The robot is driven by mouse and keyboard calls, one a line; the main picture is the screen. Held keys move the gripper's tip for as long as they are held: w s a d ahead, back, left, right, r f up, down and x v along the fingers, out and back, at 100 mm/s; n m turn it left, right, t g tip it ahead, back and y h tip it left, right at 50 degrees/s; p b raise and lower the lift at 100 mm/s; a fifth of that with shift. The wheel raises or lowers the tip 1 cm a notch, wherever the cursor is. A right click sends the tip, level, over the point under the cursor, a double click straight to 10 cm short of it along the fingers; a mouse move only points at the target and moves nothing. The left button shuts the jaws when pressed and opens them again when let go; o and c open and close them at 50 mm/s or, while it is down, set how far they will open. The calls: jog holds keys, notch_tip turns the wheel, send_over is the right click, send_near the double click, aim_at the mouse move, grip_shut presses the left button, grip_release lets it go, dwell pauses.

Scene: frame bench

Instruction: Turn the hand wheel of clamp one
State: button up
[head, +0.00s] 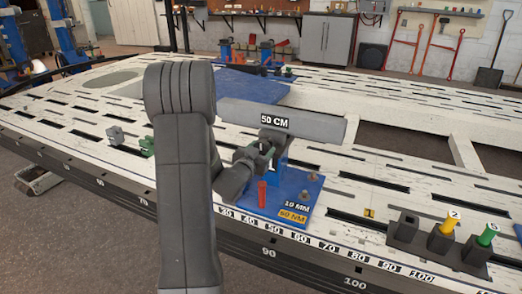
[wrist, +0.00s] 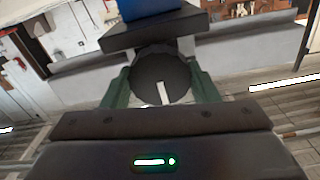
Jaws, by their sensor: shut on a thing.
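The clamp stands on a blue base plate (head: 300,205) on the bench, with a blue post partly hidden behind my gripper. A grey beam (head: 320,126) marked 50 CM lies across the top of the clamp. My gripper (head: 262,157) is at the clamp, just below the beam, and my arm hides part of the view. In the wrist view, the dark round hand wheel (wrist: 158,75) with a pale mark sits between the two green fingers of my gripper (wrist: 162,88), which are shut on it. A dark block (wrist: 150,29) and a blue part show beyond the wheel.
A red piece (head: 262,192) stands on the base plate, with 10 MM and 60 NM labels beside it. Dark holders (head: 403,232) stand at right, two with yellow and green pieces. The slotted white bench (head: 350,195) has a numbered front edge. Small green-grey fittings (head: 146,146) sit at left.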

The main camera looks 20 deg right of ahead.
jog(key=shift+f, duration=0.15)
jog(key=o, duration=1)
jog(key=shift+s+a, duration=0.1)
jog(key=p+v, duration=0.2)
jog(key=v, duration=1.1)
jog(key=shift+s+a, duration=0.2)
jog(key=shift+s, duration=0.05)
jog(key=shift+w+d, duration=0.1)
jog(key=b+x, duration=0.2)
jog(key=x, duration=1.1)
jog(key=shift+w+d, duration=0.25)
